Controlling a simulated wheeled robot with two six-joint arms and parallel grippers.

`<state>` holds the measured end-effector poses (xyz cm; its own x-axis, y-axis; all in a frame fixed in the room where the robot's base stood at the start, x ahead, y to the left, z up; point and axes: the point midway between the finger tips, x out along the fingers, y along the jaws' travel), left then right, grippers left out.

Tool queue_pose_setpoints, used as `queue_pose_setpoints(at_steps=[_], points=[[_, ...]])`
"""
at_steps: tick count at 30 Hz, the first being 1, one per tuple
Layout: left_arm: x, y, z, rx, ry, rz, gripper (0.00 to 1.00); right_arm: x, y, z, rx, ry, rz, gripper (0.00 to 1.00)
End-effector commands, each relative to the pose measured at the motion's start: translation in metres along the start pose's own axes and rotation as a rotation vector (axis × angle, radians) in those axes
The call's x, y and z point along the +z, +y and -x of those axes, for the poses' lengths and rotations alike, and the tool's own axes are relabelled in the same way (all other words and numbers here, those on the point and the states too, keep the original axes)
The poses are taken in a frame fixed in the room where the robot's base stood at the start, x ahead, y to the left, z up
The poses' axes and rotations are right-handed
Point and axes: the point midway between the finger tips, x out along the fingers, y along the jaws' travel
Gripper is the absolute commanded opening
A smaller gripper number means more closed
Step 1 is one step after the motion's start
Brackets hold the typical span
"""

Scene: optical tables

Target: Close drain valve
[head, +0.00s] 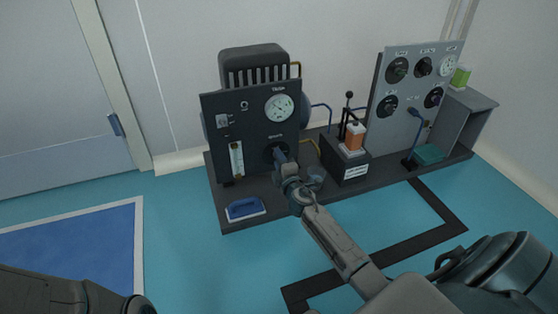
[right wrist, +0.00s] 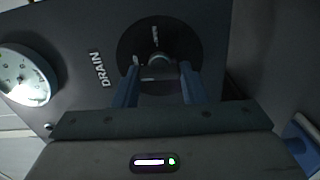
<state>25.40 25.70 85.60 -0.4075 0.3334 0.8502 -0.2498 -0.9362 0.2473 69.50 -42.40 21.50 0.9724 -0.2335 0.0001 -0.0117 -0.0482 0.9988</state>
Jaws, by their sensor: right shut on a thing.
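The drain valve (head: 268,152) is a round black dial low on the dark panel, below a white gauge. In the right wrist view, the drain valve (right wrist: 133,45) shows as a black disc with a small grey knob at its centre, beside the word DRAIN. My right gripper (head: 280,155) reaches the valve from the front. In the right wrist view, the blue fingers of my right gripper (right wrist: 160,78) stand on both sides of the valve's handle, shut on it. The handle is partly hidden between them. My left arm shows at the bottom left, its gripper out of view.
The white gauge (head: 279,108) is above the valve. A blue-handled brush-like item (head: 244,208) lies on the dark base at left. A black box with a lever (head: 348,165) stands right of my gripper. A grey panel with several dials (head: 411,88) stands farther right.

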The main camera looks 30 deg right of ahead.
Motion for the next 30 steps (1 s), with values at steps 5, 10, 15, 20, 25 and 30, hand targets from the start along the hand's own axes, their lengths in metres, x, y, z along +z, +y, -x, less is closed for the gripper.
queue_pose_setpoints(at_steps=[5, 10, 15, 20, 25, 30], points=[[0.0003, 0.0002, -0.0008, 0.000, 0.000, 0.000, 0.85, -0.0002, -0.0010, 0.0003, -0.001, 0.000, 0.047, 0.15], [0.0004, 0.0003, -0.0009, 0.000, 0.000, 0.000, 0.85, -0.0002, -0.0012, 0.0003, -0.001, 0.000, 0.063, 0.15], [0.0004, 0.0003, -0.0009, 0.000, 0.000, 0.000, 0.85, -0.0001, -0.0012, 0.0003, -0.001, 0.000, 0.067, 0.15], [0.0004, 0.0003, -0.0009, 0.000, 0.000, 0.000, 0.85, 0.0000, -0.0012, 0.0003, -0.001, 0.000, 0.067, 0.15], [0.0004, 0.0003, -0.0009, 0.000, 0.000, 0.000, 0.85, 0.0000, -0.0011, 0.0003, -0.001, 0.000, 0.066, 0.60], [0.0004, 0.0003, -0.0009, 0.000, 0.000, 0.000, 0.85, 0.0000, -0.0007, 0.0001, -0.001, 0.000, 0.065, 0.60]])
